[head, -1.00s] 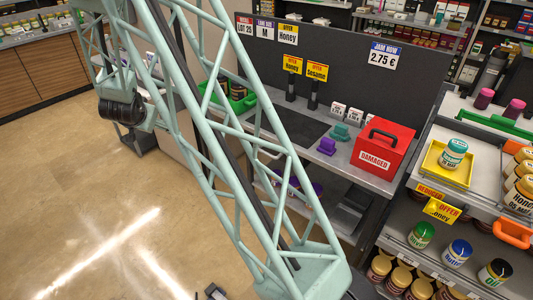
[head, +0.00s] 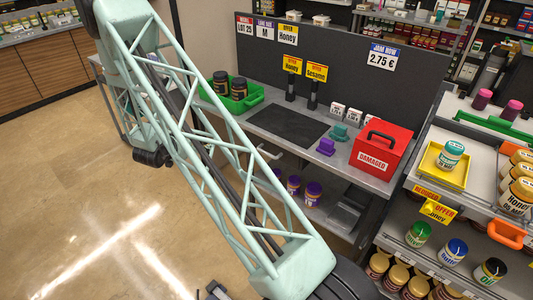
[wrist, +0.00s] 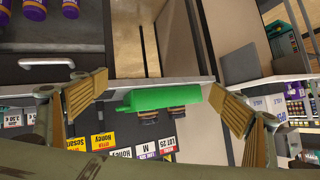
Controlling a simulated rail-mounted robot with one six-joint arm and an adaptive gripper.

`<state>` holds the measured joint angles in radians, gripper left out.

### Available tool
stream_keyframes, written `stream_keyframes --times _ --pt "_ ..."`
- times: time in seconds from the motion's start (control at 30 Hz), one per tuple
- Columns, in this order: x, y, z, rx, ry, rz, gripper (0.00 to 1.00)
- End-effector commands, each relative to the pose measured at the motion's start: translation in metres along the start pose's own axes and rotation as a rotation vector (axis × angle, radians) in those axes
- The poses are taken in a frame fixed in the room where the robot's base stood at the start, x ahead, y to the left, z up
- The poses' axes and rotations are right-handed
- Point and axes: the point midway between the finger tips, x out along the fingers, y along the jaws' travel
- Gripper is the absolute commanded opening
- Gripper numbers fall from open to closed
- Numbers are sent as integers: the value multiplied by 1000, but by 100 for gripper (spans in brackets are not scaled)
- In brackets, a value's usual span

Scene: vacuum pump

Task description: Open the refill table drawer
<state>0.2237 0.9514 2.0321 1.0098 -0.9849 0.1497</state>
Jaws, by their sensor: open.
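The refill table (head: 340,166) is a grey bench with a dark mat and a dark back panel. Its drawer looks shut under the top. A pale drawer handle (head: 269,154) shows in the head view, close behind my arm's lattice. In the wrist view the table appears upside down, and the silver handle (wrist: 50,62) lies at the left, above and left of the left fingertip. My gripper (wrist: 160,103) is open and empty, its two tan fingers wide apart. It is clear of the handle. I cannot make out my gripper in the head view.
A green tray (head: 256,97) with dark jars, a red DAMAGED box (head: 382,149) and small purple and teal items stand on the table. Purple-labelled jars (head: 313,193) stand on the shelf below. A stocked shelf (head: 440,270) adjoins at right. Floor at left is open.

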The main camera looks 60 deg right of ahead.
Motion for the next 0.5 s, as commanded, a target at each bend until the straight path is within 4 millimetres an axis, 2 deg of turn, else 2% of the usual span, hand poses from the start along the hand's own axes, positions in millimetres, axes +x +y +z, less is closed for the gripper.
stream_keyframes --times 0.2,0.5 --pt "26 40 8 -3 81 71 90" --pt "51 99 18 -21 198 164 90"
